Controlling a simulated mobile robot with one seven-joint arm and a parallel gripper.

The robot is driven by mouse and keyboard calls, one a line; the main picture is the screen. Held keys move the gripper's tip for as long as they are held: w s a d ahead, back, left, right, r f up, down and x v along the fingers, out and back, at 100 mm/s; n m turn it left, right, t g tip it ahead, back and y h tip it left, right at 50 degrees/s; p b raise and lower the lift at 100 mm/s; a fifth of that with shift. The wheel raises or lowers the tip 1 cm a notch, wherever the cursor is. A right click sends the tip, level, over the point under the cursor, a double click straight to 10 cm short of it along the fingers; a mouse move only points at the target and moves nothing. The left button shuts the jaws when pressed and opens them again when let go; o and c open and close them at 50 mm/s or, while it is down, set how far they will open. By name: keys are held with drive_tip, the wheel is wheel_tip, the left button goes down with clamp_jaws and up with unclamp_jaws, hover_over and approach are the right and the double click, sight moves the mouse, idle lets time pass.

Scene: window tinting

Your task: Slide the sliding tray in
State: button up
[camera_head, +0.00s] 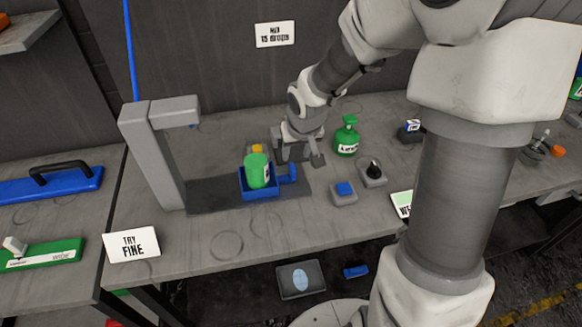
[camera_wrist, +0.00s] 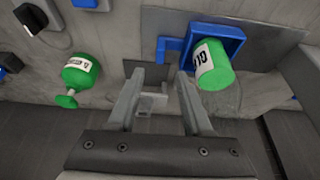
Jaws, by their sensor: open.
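The sliding tray is a small blue tray (camera_head: 261,195) with a blue handle (camera_head: 289,178) on its right side. It sits on a dark flat plate (camera_head: 212,198) beside a grey upright post. A green labelled container (camera_head: 257,168) stands in the tray and hides part of its inside. My gripper (camera_head: 298,158) is open and empty, behind and slightly right of the handle. In the wrist view the tray (camera_wrist: 205,29) and handle (camera_wrist: 170,46) lie beyond my open fingers (camera_wrist: 158,92), apart from them.
The grey post with an overhanging arm (camera_head: 155,150) stands left of the tray. A green pump bottle (camera_head: 347,137), a black-knobbed box (camera_head: 373,173) and a blue-button box (camera_head: 344,192) stand to the right. A "TRY FINE" sign (camera_head: 132,245) is front left. The bench front is mostly clear.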

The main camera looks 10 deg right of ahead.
sight(293, 167)
drive_tip(key=b+x, duration=0.2)
drive_tip(key=x, duration=0.8)
drive_tip(key=shift+w+f, duration=0.2)
clamp_jaws()
idle(1.0)
